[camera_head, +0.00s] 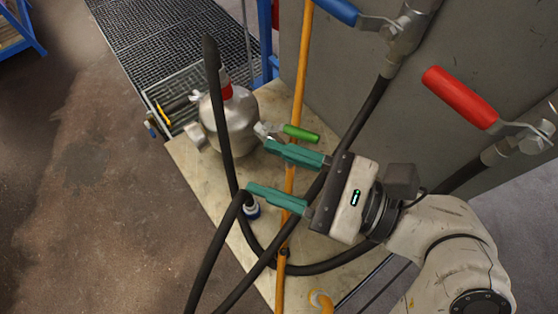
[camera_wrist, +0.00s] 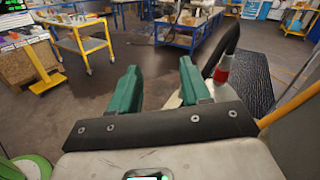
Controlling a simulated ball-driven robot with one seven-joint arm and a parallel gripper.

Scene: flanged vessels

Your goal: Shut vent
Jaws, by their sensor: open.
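A rounded metal vessel (camera_head: 228,122) stands on a pale slab, with a red collar (camera_head: 227,92) and a black hose above it. A small valve with a green handle (camera_head: 301,133) sits at the vessel's right side. No label marks which valve is the vent. My gripper (camera_head: 259,167) is open and empty, with green fingers pointing left. Its upper finger appears just below the green handle in the picture; I cannot tell whether they touch. In the wrist view, my gripper (camera_wrist: 158,68) is open, and its right finger partly hides the vessel; the green handle does not show.
A blue-handled valve (camera_head: 337,12) and a red-handled valve (camera_head: 460,97) are by the grey panel (camera_head: 360,50). An orange pipe (camera_head: 301,70) and black hoses (camera_head: 225,240) cross near my gripper. Grating (camera_head: 165,40) lies behind. A yellow cart (camera_wrist: 80,40) stands far off beyond open floor.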

